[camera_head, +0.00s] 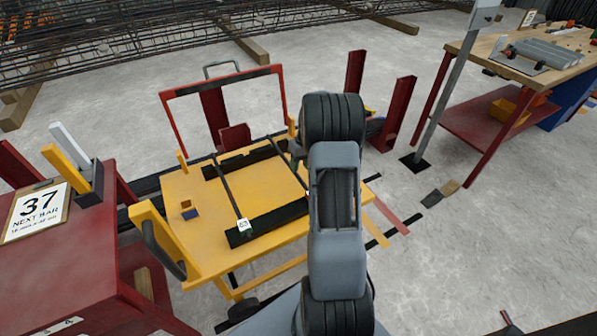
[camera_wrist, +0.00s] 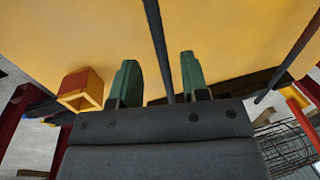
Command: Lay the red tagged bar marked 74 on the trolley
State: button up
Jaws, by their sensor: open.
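The trolley (camera_head: 185,235) has a yellow top with dark slotted rests and a red frame at its far end. Two thin dark bars lie across the rests. The left bar (camera_head: 228,188) carries a small white tag (camera_head: 243,225), too small to read; the right bar (camera_head: 288,163) runs partly behind my arm. I cannot make out a red tag or the number 74. In the wrist view my gripper (camera_wrist: 158,82) is open, its green fingers on either side of a dark bar (camera_wrist: 157,40) and apart from it. My arm hides the gripper in the head view.
A red cabinet (camera_head: 75,275) with a "37 NEXT BAR" sign (camera_head: 37,210) stands left. Red posts (camera_head: 397,115) stand behind the trolley. A wooden workbench (camera_head: 560,85) is at right, a rebar cage (camera_head: 130,50) at the back. The floor at right is mostly clear.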

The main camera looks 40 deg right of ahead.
notch_tip(320, 180, up, 7)
jog(key=d, duration=0.1)
jog(key=s+a+r+h, duration=0.1)
jog(key=s+a+r, duration=0.1)
jog(key=a+r, duration=0.3)
jog(key=s+a+r, duration=0.2)
jog(key=a+r, duration=0.1)
jog(key=a, duration=0.5)
jog(key=s+a+n+t+h, duration=0.1)
jog(key=s+a+t, duration=0.1)
jog(key=s+a, duration=1)
jog(key=shift+s+r+t+p, duration=0.3)
jog(key=shift+s+p, duration=0.15)
jog(key=shift+s, duration=0.25)
notch_tip(320, 180, up, 14)
jog(key=p, duration=1.3)
jog(key=shift+s+a+r+n+t, duration=0.15)
jog(key=shift+a+r+n+t, duration=0.1)
jog(key=shift+n+t, duration=0.05)
